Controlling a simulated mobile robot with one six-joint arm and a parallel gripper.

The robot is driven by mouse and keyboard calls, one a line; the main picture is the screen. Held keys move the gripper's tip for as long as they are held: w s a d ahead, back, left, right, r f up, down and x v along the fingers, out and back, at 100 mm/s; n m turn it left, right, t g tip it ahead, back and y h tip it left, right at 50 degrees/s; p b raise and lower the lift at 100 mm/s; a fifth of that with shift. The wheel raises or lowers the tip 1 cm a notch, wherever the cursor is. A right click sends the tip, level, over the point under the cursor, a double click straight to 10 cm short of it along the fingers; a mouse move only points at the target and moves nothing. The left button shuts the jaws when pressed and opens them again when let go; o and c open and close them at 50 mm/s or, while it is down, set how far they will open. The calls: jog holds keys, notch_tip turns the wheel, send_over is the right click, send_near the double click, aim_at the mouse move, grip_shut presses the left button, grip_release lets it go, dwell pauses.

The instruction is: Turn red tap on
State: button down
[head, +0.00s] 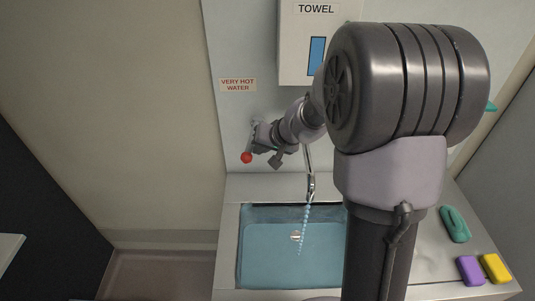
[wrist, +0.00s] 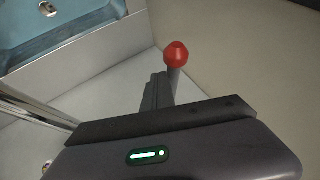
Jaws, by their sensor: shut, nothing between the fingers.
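The red tap's round red knob (head: 246,157) sticks out from the wall under the hot water sign, left of the spout (head: 310,182). A light blue stream (head: 305,225) runs from the spout down into the basin. My gripper (head: 277,161) is shut and empty, close to the right of the red knob in the head view. In the wrist view the red knob (wrist: 176,54) sits on a grey lever just beyond and beside my fingers (wrist: 155,92). Whether they touch the lever I cannot tell. My arm hides the wall right of the spout.
A blue basin (head: 262,274) is set in the grey counter (head: 229,213). A towel dispenser (head: 291,45) hangs above. The sign (head: 238,85) reads "VERY HOT WATER". Green (head: 455,222), purple (head: 470,270) and yellow (head: 495,267) items lie at the right of the counter.

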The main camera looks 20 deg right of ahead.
jog(key=w+a+m+h+p, duration=0.4)
jog(key=w+a+m+p, duration=0.2)
jog(key=p, duration=0.6)
jog(key=shift+w+a+r+m+h, duration=0.15)
jog(key=shift+w+a+m+h, duration=0.35)
jog(key=shift+a, duration=0.75)
